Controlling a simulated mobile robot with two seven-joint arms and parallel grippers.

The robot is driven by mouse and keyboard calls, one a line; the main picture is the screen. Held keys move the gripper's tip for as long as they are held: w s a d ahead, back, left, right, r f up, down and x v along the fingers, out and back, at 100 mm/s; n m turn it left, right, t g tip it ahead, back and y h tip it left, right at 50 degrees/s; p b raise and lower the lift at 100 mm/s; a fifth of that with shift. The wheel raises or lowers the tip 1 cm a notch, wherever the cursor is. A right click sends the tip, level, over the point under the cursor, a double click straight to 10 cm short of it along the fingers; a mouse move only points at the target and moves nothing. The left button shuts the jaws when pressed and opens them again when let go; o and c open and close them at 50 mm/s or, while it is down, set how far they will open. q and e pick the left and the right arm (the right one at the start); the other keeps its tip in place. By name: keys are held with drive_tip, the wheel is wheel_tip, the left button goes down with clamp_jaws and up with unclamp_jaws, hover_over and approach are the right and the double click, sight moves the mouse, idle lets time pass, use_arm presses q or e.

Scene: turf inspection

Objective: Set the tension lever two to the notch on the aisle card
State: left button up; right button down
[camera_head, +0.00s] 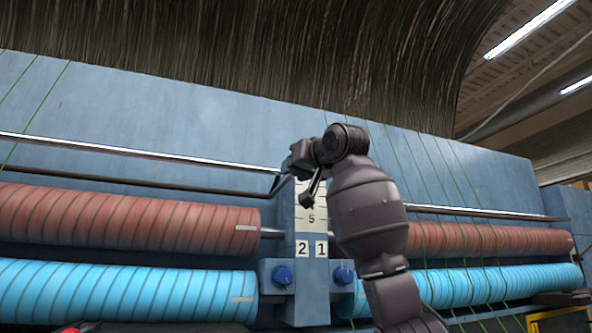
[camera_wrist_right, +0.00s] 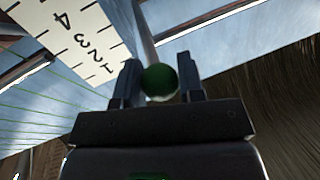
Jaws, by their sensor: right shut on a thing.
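My right gripper (camera_head: 295,165) is high at the top of the blue post, next to the number scale (camera_head: 318,214). In the right wrist view its two fingers (camera_wrist_right: 160,80) are closed on a round green knob (camera_wrist_right: 160,84) at the end of a pale lever shaft (camera_wrist_right: 147,38). The scale (camera_wrist_right: 75,35) shows 4, 3, 2 and 1 there, with the knob beyond the 1 end. Labels 2 (camera_head: 302,249) and 1 (camera_head: 321,249) sit below. No aisle card is identifiable. My left gripper is out of view.
Two blue dials (camera_head: 282,276) flank the post's foot. Red-brown rollers (camera_head: 130,217) and light blue rollers (camera_head: 125,291) run to both sides. A metal rail (camera_head: 140,152) crosses at hand height. Green threads (camera_head: 440,165) hang at right. A yellow frame (camera_head: 560,318) stands at lower right.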

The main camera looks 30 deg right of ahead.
drive_tip(key=shift+f+b, duration=0.45)
drive_tip(key=shift+f, duration=0.05)
use_arm(q)
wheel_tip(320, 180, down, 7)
drive_tip(key=b, duration=0.7)
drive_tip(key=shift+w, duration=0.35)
use_arm(e)
drive_tip(key=w+f+n+t, duration=0.1)
drive_tip(key=f+t, duration=0.1)
drive_tip(key=f, duration=0.4)
drive_tip(key=w+f+n+t, duration=0.1)
drive_tip(key=w+f+t, duration=0.1)
drive_tip(key=f, duration=0.4)
drive_tip(key=shift+w+d+t+y, duration=0.3)
drive_tip(key=shift+d+t+y, duration=0.1)
drive_tip(key=shift+t, duration=0.4)
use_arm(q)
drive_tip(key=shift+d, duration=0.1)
use_arm(e)
drive_tip(key=shift+f, duration=0.15)
drive_tip(key=c, duration=0.8)
unclamp_jaws()
drive_tip(key=shift+w, duration=0.1)
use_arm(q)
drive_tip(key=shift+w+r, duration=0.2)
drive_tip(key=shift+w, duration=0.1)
use_arm(e)
drive_tip(key=shift+o, duration=0.2)
drive_tip(key=shift+s, duration=0.2)
